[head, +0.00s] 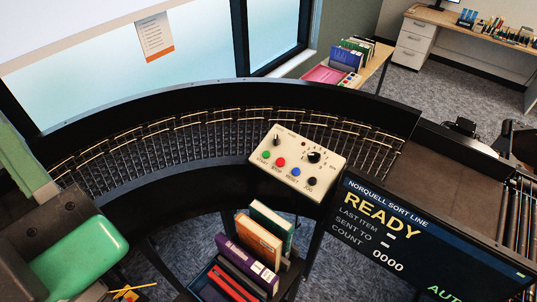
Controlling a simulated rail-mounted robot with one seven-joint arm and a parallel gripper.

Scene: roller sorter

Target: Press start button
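A cream control box (298,185) sits at the inner side of the curved roller conveyor, in the middle of the head view. Its green start button (265,155) is at the left end of the button row, beside the red stop button (281,162). A blue button (294,171) and a black button (311,180) follow to the right. A black dial (313,157) sits above the row. The display (420,240) reads READY, with count 0000. I cannot make out my gripper in this view. Nothing covers the start button.
The curved roller conveyor (170,140) runs behind the box. A crate with several books (240,265) stands below it. A green rounded piece on a dark block (80,258) fills the lower left. A desk and a book table are farther back. The space directly above the box looks clear.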

